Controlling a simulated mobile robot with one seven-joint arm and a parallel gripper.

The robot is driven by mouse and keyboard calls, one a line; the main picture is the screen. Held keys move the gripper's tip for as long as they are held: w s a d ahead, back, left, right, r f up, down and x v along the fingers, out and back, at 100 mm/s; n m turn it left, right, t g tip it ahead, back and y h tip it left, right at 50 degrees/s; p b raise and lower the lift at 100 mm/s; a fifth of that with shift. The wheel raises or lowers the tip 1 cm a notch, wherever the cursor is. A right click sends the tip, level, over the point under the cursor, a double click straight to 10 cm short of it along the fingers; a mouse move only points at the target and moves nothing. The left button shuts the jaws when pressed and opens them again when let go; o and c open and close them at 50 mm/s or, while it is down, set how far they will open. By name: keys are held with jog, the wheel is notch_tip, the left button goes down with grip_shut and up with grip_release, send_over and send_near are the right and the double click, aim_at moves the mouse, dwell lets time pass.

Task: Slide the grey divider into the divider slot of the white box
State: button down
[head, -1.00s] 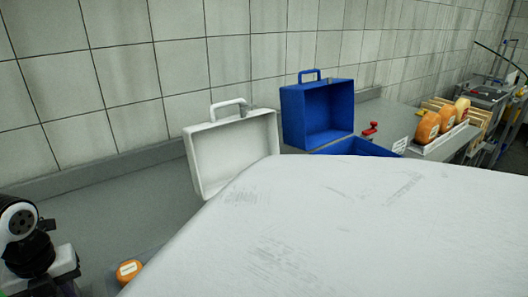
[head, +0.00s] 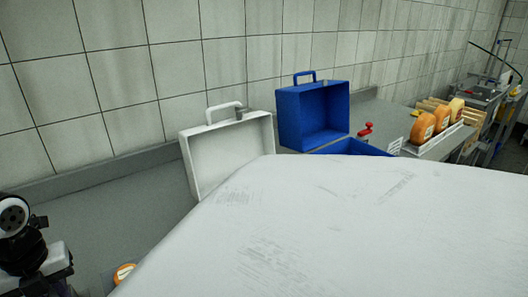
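The white box (head: 233,157) stands open on the grey counter against the tiled wall. Its raised lid with handle faces me. Its lower part and any divider slot are hidden behind a large white surface in the foreground, probably a link of my own arm. I see no grey divider in this view; it may be hidden. My gripper is not visible either, so I cannot tell what it holds.
An open blue box (head: 314,115) stands right of the white box, beside a red-handled item (head: 365,131).

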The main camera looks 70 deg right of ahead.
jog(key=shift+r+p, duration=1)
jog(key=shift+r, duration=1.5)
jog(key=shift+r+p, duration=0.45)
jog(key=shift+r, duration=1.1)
